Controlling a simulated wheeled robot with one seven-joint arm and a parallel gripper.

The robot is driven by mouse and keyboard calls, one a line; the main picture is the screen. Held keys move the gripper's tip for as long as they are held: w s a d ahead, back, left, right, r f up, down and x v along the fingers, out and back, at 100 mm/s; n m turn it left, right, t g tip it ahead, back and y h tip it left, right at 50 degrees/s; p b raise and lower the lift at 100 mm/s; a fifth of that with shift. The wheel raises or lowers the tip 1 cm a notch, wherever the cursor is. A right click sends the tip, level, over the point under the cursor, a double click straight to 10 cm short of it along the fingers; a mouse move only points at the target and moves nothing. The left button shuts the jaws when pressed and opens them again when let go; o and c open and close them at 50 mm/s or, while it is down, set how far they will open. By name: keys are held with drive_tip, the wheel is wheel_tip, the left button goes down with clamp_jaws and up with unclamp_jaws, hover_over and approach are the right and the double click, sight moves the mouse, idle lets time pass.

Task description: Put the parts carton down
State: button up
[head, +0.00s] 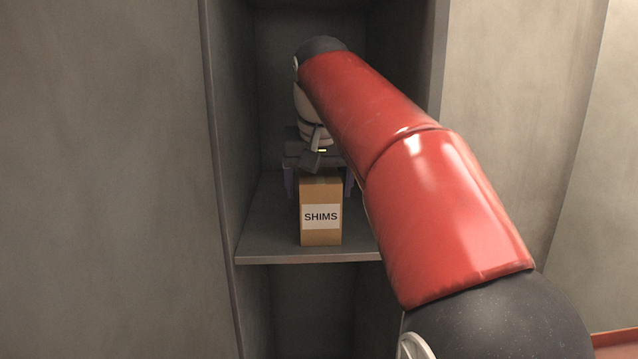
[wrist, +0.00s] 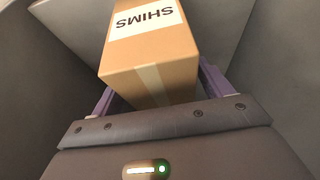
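The parts carton is a brown cardboard box labelled SHIMS (head: 321,232). In the head view it stands upright on the grey shelf (head: 270,245), close to the front edge. In the wrist view the carton (wrist: 155,55) shows its label upside down and a taped face towards the camera. My gripper (head: 319,184) is just behind and above the carton. Its purple fingers stand apart on either side, with gaps to the carton, so it is open. In the wrist view the gripper (wrist: 160,97) also shows a finger at each side. The finger ends are partly hidden by the carton.
The shelf sits in a narrow recess with a grey wall (head: 228,130) close on the left and another (head: 437,60) on the right. My red arm covers the right part of the recess. Bare shelf shows left of the carton. An open dark space (head: 310,300) lies below.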

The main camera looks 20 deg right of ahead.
drive_tip(key=shift+o, duration=0.2)
drive_tip(key=shift+r, duration=0.15)
drive_tip(key=shift+r, duration=0.3)
drive_tip(key=p+v, duration=0.1)
drive_tip(key=v, duration=1)
drive_tip(key=shift+s+a+r, duration=0.1)
drive_tip(key=shift+r, duration=0.15)
drive_tip(key=s+f, duration=0.6)
drive_tip(key=f, duration=0.5)
drive_tip(key=s+f+n, duration=0.1)
drive_tip(key=s+f, duration=0.6)
drive_tip(key=f, duration=0.4)
drive_tip(key=s+d+f+n+t, duration=0.1)
drive_tip(key=s+f, duration=0.5)
drive_tip(key=f, duration=0.5)
drive_tip(key=shift+s+f+y, duration=0.3)
drive_tip(key=shift+f+y, duration=0.05)
drive_tip(key=shift+y, duration=0.05)
